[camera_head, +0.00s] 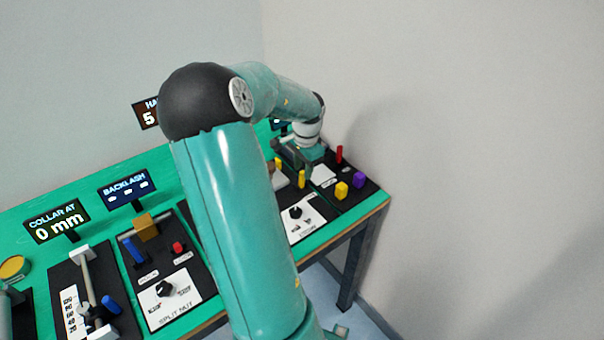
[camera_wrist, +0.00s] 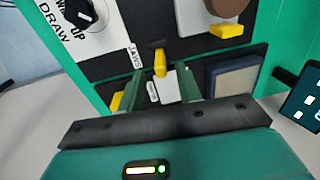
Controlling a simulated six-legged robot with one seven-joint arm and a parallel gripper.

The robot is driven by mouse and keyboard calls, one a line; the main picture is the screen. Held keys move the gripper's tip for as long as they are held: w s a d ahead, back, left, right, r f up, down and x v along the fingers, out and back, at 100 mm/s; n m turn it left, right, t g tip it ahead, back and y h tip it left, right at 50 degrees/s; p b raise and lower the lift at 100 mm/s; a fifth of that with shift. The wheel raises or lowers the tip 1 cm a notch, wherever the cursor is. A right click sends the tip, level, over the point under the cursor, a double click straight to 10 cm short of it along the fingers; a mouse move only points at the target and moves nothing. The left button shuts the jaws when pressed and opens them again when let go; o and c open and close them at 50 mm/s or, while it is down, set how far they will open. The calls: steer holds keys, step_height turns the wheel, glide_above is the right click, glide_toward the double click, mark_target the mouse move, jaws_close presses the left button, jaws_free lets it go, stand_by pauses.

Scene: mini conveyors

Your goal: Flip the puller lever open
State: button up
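My gripper (camera_wrist: 157,74) is open in the wrist view, its two green fingers apart. A small yellow lever (camera_wrist: 160,60) on a black panel shows between the fingertips, beside a white label reading JAWS (camera_wrist: 136,56). I see no finger touching it, and the height gap is hard to judge. A second yellow piece (camera_wrist: 117,101) is partly hidden by the left finger. No label reading puller is legible. In the head view my gripper (camera_head: 297,152) is over the far right panels, close to a yellow lever (camera_head: 302,179).
A yellow block (camera_head: 342,191), a purple block (camera_head: 360,180) and a red post (camera_head: 339,155) stand right of my gripper. A black knob (camera_wrist: 80,13) and a brown round part with a yellow tab (camera_wrist: 227,31) flank the lever. My arm hides the bench's middle.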

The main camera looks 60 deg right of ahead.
mark_target(301, 172)
steer(key=shift+w+d+f, duration=0.1)
steer(key=shift+w+f, duration=0.05)
steer(key=shift+f, duration=1.55)
jaws_close()
steer(key=shift+w+d+g, duration=0.2)
steer(key=shift+w+g, duration=0.1)
steer(key=shift+g, duration=0.2)
jaws_free()
steer(key=shift+r, duration=0.15)
step_height(301, 172, up, 14)
